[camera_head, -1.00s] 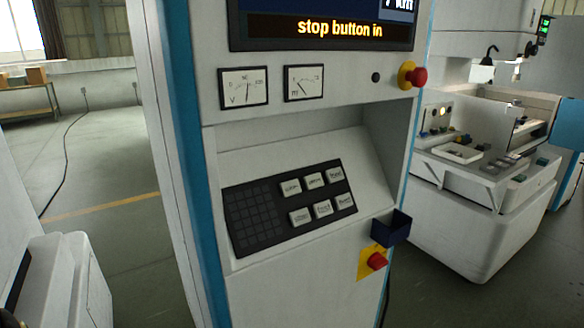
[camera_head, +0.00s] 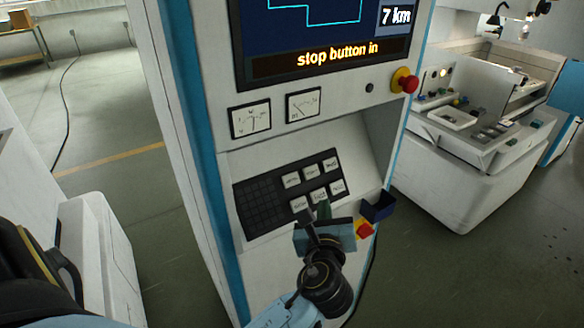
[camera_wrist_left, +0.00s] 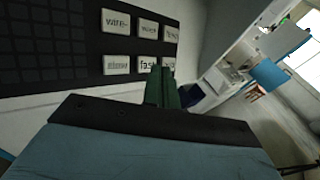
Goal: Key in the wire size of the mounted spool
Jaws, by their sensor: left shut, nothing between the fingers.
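The black key panel (camera_head: 262,207) on the white machine front has a dark key grid at left and several white keys (camera_head: 312,180) at right. In the left wrist view, white keys read "wire-" (camera_wrist_left: 116,21) and "fast" (camera_wrist_left: 147,63); others are hard to read. My left gripper (camera_head: 322,208) is shut and empty, its dark green fingertips (camera_wrist_left: 160,88) over the lower keys' edge. Whether they touch cannot be told. The screen (camera_head: 300,30) reads "stop button in" and "7 km". No spool is visible. My right gripper is not in view.
A red mushroom button (camera_head: 404,80) sits right of two dials (camera_head: 249,119). A dark blue box (camera_head: 378,207) and a lower red button on yellow (camera_head: 364,229) stand right of my gripper. Another white machine (camera_head: 460,170) is at right, with open floor (camera_head: 470,270) before it.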

